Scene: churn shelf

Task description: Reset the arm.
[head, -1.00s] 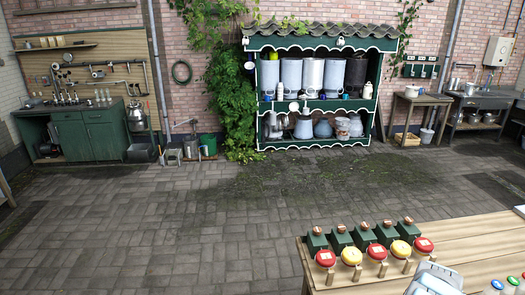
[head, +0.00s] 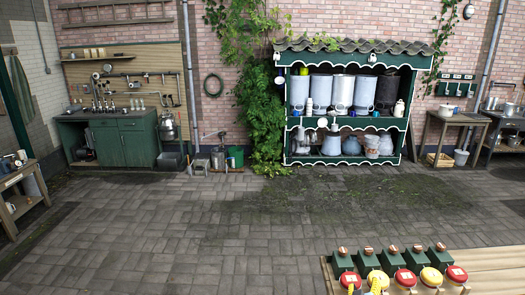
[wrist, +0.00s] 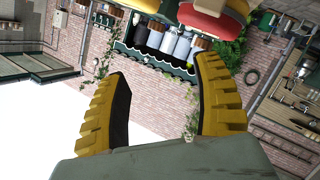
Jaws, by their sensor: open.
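My gripper (head: 363,285) shows in the head view only as two yellow ribbed fingertips at the bottom edge, just in front of the left red and yellow discs. In the wrist view my gripper (wrist: 165,65) has its two yellow fingers spread wide with nothing between them. A red disc (wrist: 208,22) and a yellow disc (wrist: 240,8) are close by at the top of that view. The wrist view is turned nearly upside down. The rest of my arm is out of the head view.
A row of green boxes with red and yellow discs (head: 404,277) stands on a wooden table (head: 500,262) at lower right. The green churn shelf (head: 345,122) stands against the brick wall. A green cabinet (head: 135,140) is at left. The paved floor (head: 200,230) between is clear.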

